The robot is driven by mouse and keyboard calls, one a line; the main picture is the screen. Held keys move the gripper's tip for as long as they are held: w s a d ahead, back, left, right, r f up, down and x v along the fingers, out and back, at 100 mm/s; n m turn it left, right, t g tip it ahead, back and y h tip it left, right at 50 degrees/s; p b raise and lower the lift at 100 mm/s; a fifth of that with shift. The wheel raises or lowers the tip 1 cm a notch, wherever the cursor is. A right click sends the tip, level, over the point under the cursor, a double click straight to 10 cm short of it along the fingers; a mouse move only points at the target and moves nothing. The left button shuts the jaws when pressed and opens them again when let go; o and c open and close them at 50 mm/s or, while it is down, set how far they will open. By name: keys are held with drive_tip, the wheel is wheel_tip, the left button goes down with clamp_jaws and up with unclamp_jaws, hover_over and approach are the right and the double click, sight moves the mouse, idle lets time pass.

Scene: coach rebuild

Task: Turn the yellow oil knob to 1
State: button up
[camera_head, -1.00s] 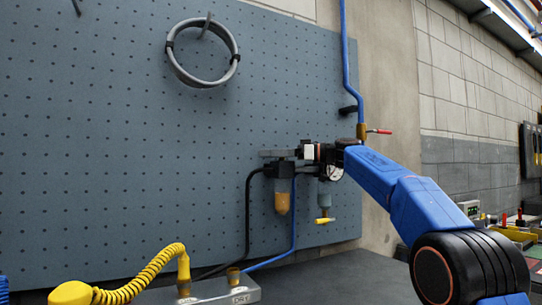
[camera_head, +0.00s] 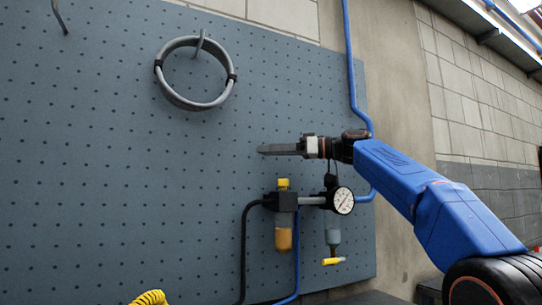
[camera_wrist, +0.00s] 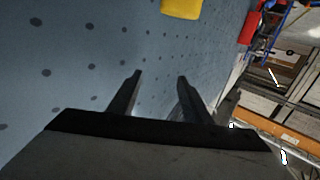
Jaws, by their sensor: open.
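The yellow oil knob (camera_head: 283,184) sits on top of the oil unit, above a dark body and an amber bowl (camera_head: 283,238), on the pegboard. Its scale marks are too small to read. My gripper (camera_head: 264,149) is above and slightly left of the knob in the head view, apart from it, with its fingers pointing left. In the wrist view my gripper (camera_wrist: 160,76) shows two spread fingers with nothing between them. A yellow piece (camera_wrist: 181,8) is cut off by the top edge there; I cannot tell whether it is the knob.
A round pressure gauge (camera_head: 343,201) and a bowl with a yellow drain tap (camera_head: 333,261) are right of the oil unit. A black hose (camera_head: 244,245) and blue lines run close by. A grey ring (camera_head: 196,73) hangs higher on the pegboard (camera_head: 90,150). Space left of my gripper is clear.

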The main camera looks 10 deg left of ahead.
drive_tip(key=m+t+h, duration=0.1)
drive_tip(key=m+t, duration=0.3)
drive_tip(key=t, duration=0.2)
hover_over(283, 185)
drive_tip(key=s+d, duration=0.2)
drive_tip(key=d, duration=0.1)
wheel_tip(283, 185, down, 2)
drive_tip(key=s+d+f+m+t+h, duration=0.3)
drive_tip(key=s+d+f+t+h, duration=0.15)
drive_tip(key=d+f, duration=0.3)
drive_tip(key=shift+y, duration=0.45)
drive_tip(key=x, duration=1.7)
drive_tip(key=shift+s+a+f, duration=0.15)
drive_tip(key=shift+s+a, duration=0.15)
drive_tip(key=shift+a, duration=0.2)
drive_tip(key=c, duration=1.1)
